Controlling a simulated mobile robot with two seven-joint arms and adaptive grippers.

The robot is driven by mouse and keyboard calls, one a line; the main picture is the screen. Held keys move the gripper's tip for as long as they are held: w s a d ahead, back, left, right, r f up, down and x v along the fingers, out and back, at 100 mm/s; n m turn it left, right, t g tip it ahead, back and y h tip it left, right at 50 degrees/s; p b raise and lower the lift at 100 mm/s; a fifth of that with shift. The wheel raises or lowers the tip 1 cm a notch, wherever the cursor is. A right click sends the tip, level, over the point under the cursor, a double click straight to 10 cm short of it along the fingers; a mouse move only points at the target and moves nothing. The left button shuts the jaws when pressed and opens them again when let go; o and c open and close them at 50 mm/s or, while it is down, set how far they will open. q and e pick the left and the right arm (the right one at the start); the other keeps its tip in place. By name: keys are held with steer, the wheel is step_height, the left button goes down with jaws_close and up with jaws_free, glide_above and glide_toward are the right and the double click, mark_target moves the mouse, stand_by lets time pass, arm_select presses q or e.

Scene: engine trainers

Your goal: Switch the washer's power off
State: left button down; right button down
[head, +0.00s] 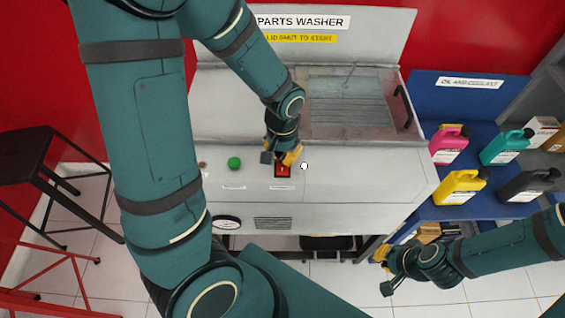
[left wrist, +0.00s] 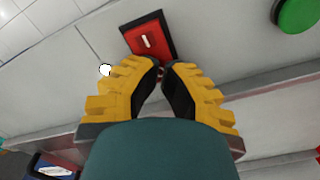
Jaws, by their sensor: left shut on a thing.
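The parts washer (head: 345,195) is a light grey cabinet with a lid and a sloped front panel. Its red power switch (head: 283,171) sits in a dark frame on that panel; in the left wrist view the red rocker (left wrist: 148,41) shows a white line mark. My left gripper (head: 291,163) is at the switch. In the left wrist view its yellow fingers (left wrist: 161,70) are nearly together at the switch's lower edge, with a bit of red between the tips. My right gripper (head: 384,273) is open and empty, low in front of the washer's right side.
A green button (head: 234,163) is left of the switch, and a small white knob (head: 304,166) is right of it. A gauge (head: 228,222) is below. A blue shelf (head: 425,208) with several bottles stands right. A dark stool (head: 28,145) stands left.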

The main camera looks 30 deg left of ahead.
arm_select(q)
steer(key=shift+r+p, duration=2.85)
steer(key=shift+r, duration=0.65)
